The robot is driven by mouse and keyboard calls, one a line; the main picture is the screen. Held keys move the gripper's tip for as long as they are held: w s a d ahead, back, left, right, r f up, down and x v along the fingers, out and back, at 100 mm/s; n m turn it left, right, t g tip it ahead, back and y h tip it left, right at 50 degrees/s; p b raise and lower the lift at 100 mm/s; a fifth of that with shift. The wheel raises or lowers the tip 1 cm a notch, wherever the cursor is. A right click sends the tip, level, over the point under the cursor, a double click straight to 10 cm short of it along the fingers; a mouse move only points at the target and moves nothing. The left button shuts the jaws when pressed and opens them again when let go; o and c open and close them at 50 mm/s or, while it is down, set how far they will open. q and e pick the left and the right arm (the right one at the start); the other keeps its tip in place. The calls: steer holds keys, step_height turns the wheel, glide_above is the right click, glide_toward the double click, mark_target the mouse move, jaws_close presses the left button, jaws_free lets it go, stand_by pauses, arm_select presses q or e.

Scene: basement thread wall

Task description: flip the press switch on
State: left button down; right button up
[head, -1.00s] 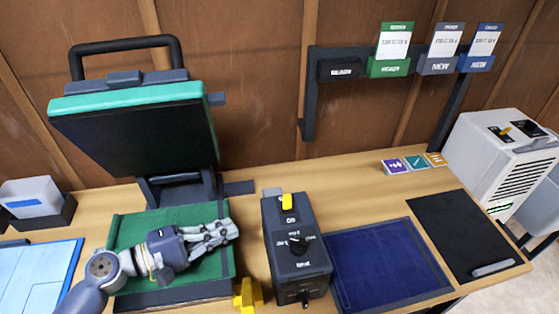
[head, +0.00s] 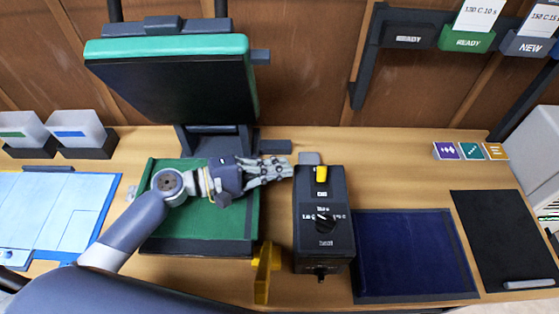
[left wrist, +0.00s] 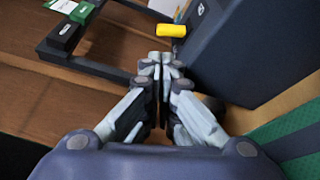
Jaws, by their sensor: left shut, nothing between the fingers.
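The press control box (head: 324,243) is dark, with a yellow switch (head: 321,174) on its top near the back and a black dial in front of it. My left gripper (head: 290,170) is shut and empty, its fingers pointing right beside the box's back left edge. I cannot tell whether it touches the box. In the left wrist view the yellow switch (left wrist: 171,30) sits on the box (left wrist: 245,50), beyond my shut fingertips (left wrist: 160,58). The switch looks apart from the fingers. My right gripper is not in view.
The heat press has a green lower bed (head: 205,222) under my left arm and a raised lid (head: 180,85) behind. A yellow handle (head: 264,272) stands left of the box. A dark blue mat (head: 412,250) lies to its right. Wall card holders (head: 467,38) hang at the upper right.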

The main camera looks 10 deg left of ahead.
mark_target(307, 168)
arm_select(q)
steer(key=p+x, duration=0.2)
steer(key=x, duration=0.4)
steer(key=shift+w+r, duration=0.1)
steer(key=shift+r, duration=0.05)
steer(key=shift+w+d, duration=0.1)
steer(key=shift+d, duration=0.25)
steer(key=shift+w+d+f, duration=0.15)
steer(key=shift+d+f, duration=0.05)
